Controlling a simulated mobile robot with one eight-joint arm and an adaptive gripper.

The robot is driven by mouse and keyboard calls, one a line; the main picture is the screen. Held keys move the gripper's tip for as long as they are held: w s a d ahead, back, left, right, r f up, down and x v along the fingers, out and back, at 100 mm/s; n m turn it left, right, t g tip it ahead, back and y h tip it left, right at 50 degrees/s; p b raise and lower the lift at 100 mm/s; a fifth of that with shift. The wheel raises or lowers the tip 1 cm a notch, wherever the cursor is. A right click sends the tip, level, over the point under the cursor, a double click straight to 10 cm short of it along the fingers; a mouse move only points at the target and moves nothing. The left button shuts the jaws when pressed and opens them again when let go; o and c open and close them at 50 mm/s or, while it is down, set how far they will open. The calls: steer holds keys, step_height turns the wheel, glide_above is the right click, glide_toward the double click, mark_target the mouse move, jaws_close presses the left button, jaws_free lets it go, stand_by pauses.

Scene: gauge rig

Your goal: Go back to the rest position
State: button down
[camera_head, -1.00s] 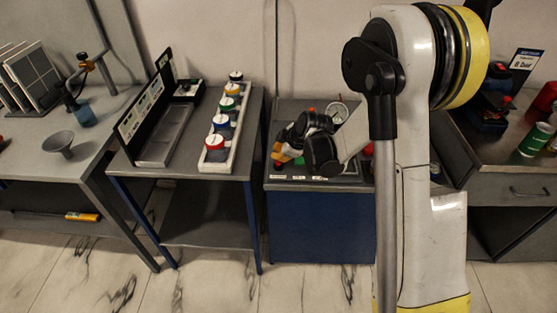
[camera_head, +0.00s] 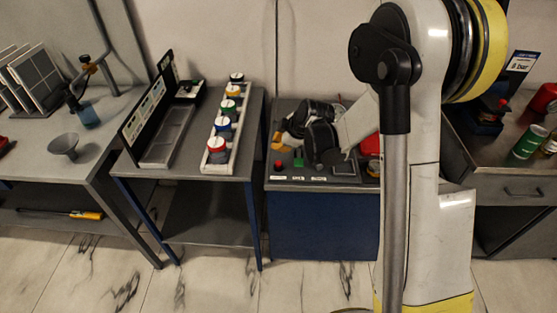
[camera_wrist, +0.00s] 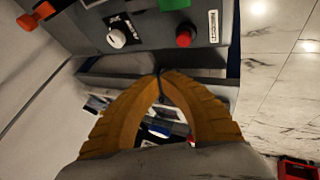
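My gripper (camera_wrist: 160,74) shows in the wrist view as two yellow-orange fingers curving together. Their tips meet and nothing is visible held between them. The console's grey control panel shows a green button (camera_head: 298,161) and an orange-red part (camera_head: 277,165). In the wrist view, the panel lies beyond the fingertips, with a white knob (camera_wrist: 117,38), a red button (camera_wrist: 183,38) and a green part (camera_wrist: 175,4).
Left of the console stands a table with a white rack (camera_head: 220,155) of several colour-banded containers and an upright sign board (camera_head: 146,115). Further left, a bench holds a grey funnel (camera_head: 64,144). A right-hand bench bears a green can (camera_head: 531,141). Marble floor in front is clear.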

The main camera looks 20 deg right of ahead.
stand_by(0.4)
steer(key=s+r+m, duration=0.3)
steer(key=s+r, duration=0.3)
steer(key=r, duration=0.3)
steer(key=s+r+m+h, duration=0.1)
steer(key=s+r+m, duration=0.2)
steer(key=s, duration=0.9)
steer(key=s+r+m+h, duration=0.1)
steer(key=s+r+m, duration=0.3)
steer(key=s, duration=0.9)
steer(key=m, duration=0.3)
steer(key=shift+r+h, duration=0.2)
steer(key=shift+h, duration=0.2)
steer(key=shift+w, duration=0.1)
